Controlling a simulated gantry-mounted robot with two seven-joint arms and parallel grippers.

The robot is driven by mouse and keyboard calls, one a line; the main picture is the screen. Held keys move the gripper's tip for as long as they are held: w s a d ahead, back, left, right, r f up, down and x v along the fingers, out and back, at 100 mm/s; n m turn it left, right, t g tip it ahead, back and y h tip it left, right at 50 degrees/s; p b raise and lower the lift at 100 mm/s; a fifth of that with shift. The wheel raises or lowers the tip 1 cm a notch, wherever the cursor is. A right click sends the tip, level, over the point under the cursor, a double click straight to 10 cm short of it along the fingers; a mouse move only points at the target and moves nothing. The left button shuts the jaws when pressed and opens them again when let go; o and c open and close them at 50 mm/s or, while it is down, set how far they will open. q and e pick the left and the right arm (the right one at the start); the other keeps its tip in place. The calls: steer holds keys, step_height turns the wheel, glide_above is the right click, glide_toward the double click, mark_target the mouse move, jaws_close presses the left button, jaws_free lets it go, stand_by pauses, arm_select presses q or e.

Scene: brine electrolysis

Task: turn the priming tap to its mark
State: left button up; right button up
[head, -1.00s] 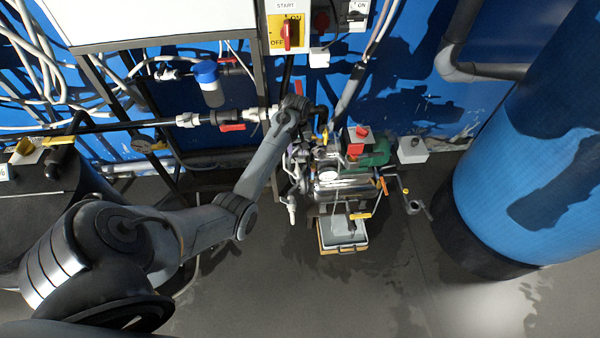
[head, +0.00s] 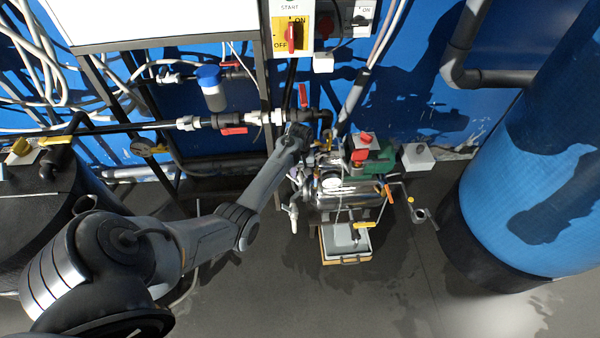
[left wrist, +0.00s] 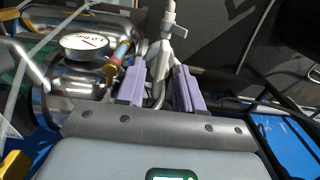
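The metal pump (head: 335,200) with its green motor stands on the floor at mid-picture in the head view. A yellow-handled tap (head: 364,225) is at its front, above a grey tray. A pale tap (head: 293,216) hangs at its left side. I cannot tell which one is the priming tap. My left gripper (left wrist: 158,88) is open in the left wrist view, its purple fingers apart. A pale pipe and valve (left wrist: 165,30) show between and beyond the fingers; contact is unclear. In the head view the fingers are mostly hidden.
A round gauge (left wrist: 84,44) on the pump is close left of the fingers. Pipes with red-handled valves (head: 232,130) run behind my left arm. A large blue tank (head: 530,190) stands at the right.

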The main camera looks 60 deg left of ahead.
arm_select(q)
steer(key=shift+c, duration=0.3)
jaws_close()
